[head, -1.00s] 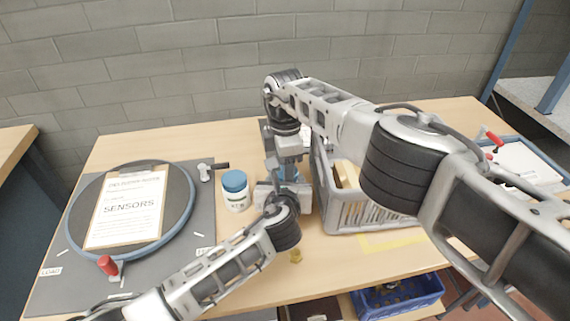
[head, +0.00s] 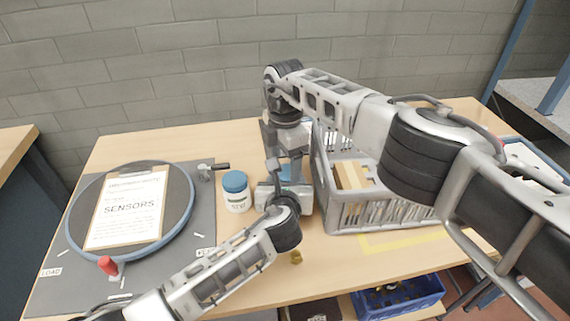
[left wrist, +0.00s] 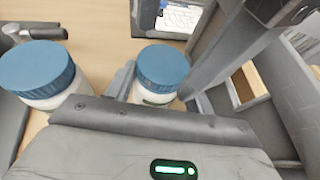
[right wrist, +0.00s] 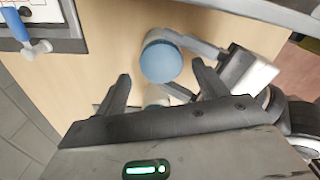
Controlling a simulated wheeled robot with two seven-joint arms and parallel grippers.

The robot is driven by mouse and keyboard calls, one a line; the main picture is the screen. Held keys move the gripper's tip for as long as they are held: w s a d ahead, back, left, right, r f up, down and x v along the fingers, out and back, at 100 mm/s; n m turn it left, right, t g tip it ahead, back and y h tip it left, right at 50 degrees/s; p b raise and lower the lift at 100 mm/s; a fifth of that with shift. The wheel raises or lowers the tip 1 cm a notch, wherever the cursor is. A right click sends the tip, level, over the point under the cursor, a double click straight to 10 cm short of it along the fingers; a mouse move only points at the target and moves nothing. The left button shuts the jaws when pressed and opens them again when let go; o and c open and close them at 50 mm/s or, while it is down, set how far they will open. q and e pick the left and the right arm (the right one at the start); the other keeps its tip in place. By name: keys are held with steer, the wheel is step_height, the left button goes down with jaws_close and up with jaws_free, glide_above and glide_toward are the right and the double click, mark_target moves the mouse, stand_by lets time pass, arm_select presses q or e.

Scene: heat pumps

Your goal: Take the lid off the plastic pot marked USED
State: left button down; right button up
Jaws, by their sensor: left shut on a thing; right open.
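Two white plastic pots with blue lids stand on the table. One pot (head: 237,198) stands free on the left; it is large at the left of the left wrist view (left wrist: 38,75). My left gripper (left wrist: 158,92) is shut around the other pot (left wrist: 150,98), whose blue lid (left wrist: 163,66) is on top. My right gripper (right wrist: 160,78) is open, its fingers on either side of that lid (right wrist: 160,62) as seen from above; contact cannot be told. In the head view my arms mostly hide this pot. I cannot read either pot's marking.
A grey basket (head: 375,215) with wooden pieces stands close right of the grippers. A round plate holds a clipboard (head: 127,208) on a dark mat at left. A small brass part (head: 296,257) lies near the front edge. A blue bin (head: 400,297) is below.

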arm_select(q)
steer(key=shift+a, duration=0.1)
arm_select(e)
steer(key=shift+r, duration=1.4)
steer(key=shift+c, duration=0.4)
steer(key=shift+s+a+r+m, duration=0.1)
steer(key=shift+r+m, duration=0.5)
steer(key=shift+r, duration=0.05)
steer(key=shift+d+r+m, duration=0.2)
steer(key=shift+r+m, duration=0.6)
steer(key=shift+m, duration=0.2)
steer(key=shift+f, duration=3.85)
steer(key=c, duration=1)
steer(key=n, duration=0.3)
